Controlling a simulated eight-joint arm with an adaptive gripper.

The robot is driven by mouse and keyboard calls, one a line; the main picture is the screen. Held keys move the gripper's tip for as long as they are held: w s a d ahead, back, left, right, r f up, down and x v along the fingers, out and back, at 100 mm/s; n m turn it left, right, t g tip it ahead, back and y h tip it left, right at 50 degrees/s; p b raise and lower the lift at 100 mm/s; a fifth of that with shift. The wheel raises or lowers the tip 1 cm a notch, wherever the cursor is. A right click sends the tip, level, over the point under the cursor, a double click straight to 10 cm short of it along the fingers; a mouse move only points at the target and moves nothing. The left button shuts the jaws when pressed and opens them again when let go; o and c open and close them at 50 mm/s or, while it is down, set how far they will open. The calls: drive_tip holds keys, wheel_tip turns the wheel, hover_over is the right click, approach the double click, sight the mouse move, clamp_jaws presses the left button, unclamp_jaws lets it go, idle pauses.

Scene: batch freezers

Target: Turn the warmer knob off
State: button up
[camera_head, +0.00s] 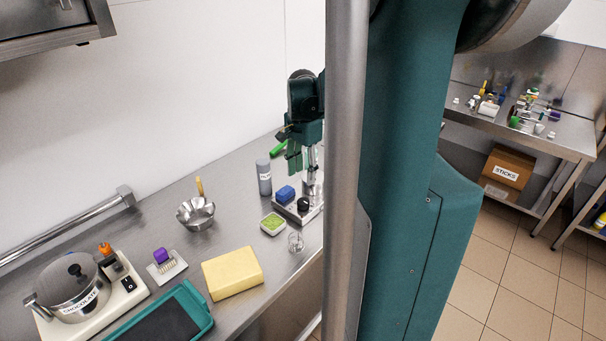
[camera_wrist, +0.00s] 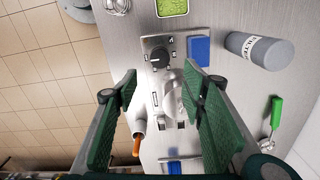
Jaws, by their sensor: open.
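A metal unit with a black round knob (camera_head: 303,204) stands on the steel counter below my gripper (camera_head: 301,160). In the wrist view the black knob (camera_wrist: 160,58) sits on a plate with dark marks around it; I cannot read its setting. My gripper (camera_wrist: 160,88) is open and empty, its green fingers apart on both sides of the unit. The knob lies beyond the fingertips and no contact shows. Another possible warmer, a white base (camera_head: 130,296) with a lidded pot marked CHOCOLATE (camera_head: 72,290), stands at the left, with an orange-topped part (camera_head: 104,248).
A blue block (camera_wrist: 198,51) sits beside the knob. A grey bottle (camera_head: 264,180), a green-filled dish (camera_head: 272,224) and a glass (camera_head: 296,241) stand close by. A yellow block (camera_head: 232,273) and a metal bowl (camera_head: 196,214) are farther left.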

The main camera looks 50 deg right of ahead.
sight(303, 201)
drive_tip(key=shift+f+n+p, duration=0.1)
drive_tip(key=shift+n+p, duration=0.2)
drive_tip(key=shift+p, duration=0.35)
drive_tip(key=shift+f+n+p, duration=1.95)
drive_tip(key=shift+n+p, duration=0.15)
drive_tip(key=shift+p, duration=2.3)
drive_tip(key=shift+f, duration=0.15)
drive_tip(key=shift+f, duration=3.8)
drive_tip(key=shift+c, duration=0.5)
